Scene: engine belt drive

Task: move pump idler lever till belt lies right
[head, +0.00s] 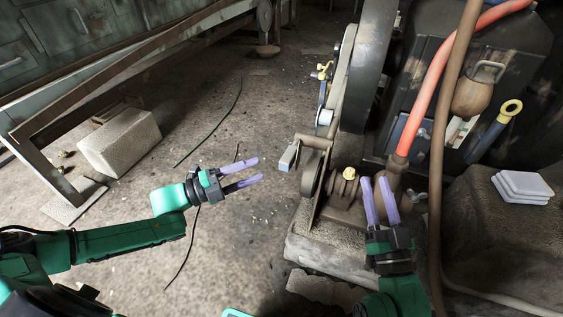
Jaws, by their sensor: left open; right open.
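A pale belt (339,70) runs beside the large dark flywheel (371,65) down toward a brown pump (343,205) with a yellow cap. A small pale roller (325,117) is beside the belt. A lever with a blue-grey end (288,158) sticks out left of the pump; I cannot tell surely that it is the idler lever. The belt's seat on the lower pulley (311,173) is not clear. My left gripper (259,169) is open and empty, just left of the lever end and apart from it. My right gripper (376,181) is open, in front of the pump's right side.
White pads (523,186) lie on a block at right. A stone block (120,140) and metal frame stand at left. The floor between them and the pump is mostly clear.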

